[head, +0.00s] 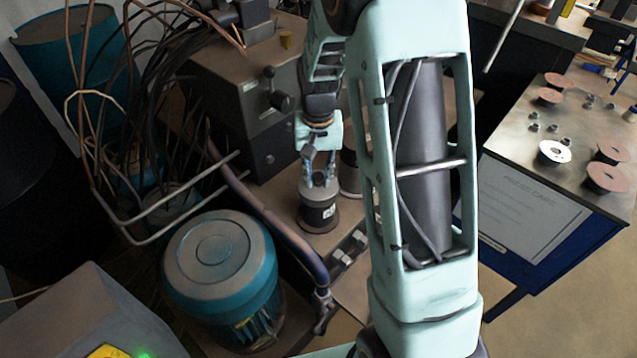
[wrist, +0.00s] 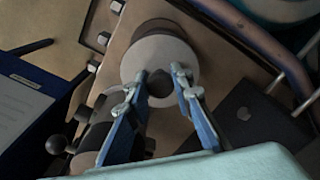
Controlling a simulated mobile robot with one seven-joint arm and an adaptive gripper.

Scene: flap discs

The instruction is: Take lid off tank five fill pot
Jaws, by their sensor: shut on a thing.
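A dark, squat pot (head: 319,216) stands on the brown bench top, with a pale grey round lid (head: 319,190) at its top. My gripper (head: 319,178) points down from above and is shut on the lid's small knob. In the wrist view, the two blue fingers of my gripper (wrist: 161,82) close around the dark knob (wrist: 160,96), over the pale disc of the lid (wrist: 150,55). The dark side of the pot (wrist: 165,27) shows past the lid. I cannot tell whether the lid rests on the rim or is just above it. No tank number is readable.
A second pot (head: 350,176) stands close behind, partly hidden by my arm. A bent pipe rail (head: 270,215) and a teal drum (head: 222,258) are to the left. A dark machine box (head: 255,110) stands behind. A cart (head: 560,125) with several discs is at right.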

